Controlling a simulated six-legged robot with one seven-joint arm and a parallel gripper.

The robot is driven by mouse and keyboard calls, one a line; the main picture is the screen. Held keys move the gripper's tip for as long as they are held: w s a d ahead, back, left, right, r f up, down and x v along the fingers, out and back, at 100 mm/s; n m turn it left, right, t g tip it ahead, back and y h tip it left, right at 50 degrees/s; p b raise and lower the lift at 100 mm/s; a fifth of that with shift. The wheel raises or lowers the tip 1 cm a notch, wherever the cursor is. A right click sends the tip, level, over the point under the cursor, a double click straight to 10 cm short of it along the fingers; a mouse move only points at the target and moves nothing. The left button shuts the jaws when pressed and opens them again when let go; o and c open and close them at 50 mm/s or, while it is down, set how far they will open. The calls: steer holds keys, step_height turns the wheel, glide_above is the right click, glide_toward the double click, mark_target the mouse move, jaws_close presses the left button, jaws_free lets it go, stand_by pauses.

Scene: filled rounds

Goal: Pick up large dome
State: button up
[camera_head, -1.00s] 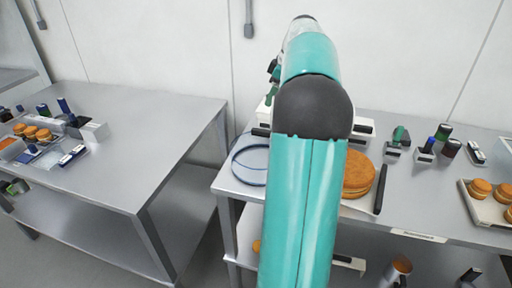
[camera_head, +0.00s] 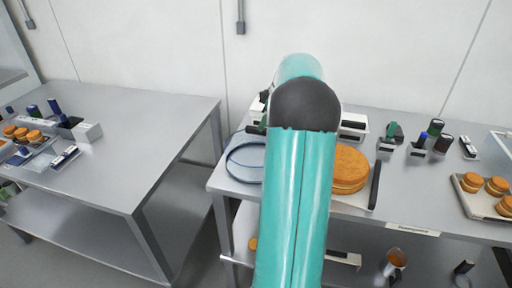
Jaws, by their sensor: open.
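A large clear round shape with a thin dark-blue rim, which looks like the large dome (camera_head: 244,163), rests on the left front part of the right-hand steel table. My teal arm crosses in front of its right edge and covers part of it. My gripper is hidden behind my own arm, so its jaws and its distance from the dome cannot be seen.
A large round orange-brown cake (camera_head: 350,170) sits just right of my arm, with a dark bar (camera_head: 375,186) beside it. Small stamp-like items stand behind. A tray of filled rounds (camera_head: 479,202) lies far right. A second steel table (camera_head: 150,135) stands left across a gap.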

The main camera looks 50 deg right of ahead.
steer(key=shift+x, duration=1.3)
steer(key=shift+f, duration=0.25)
jaws_close()
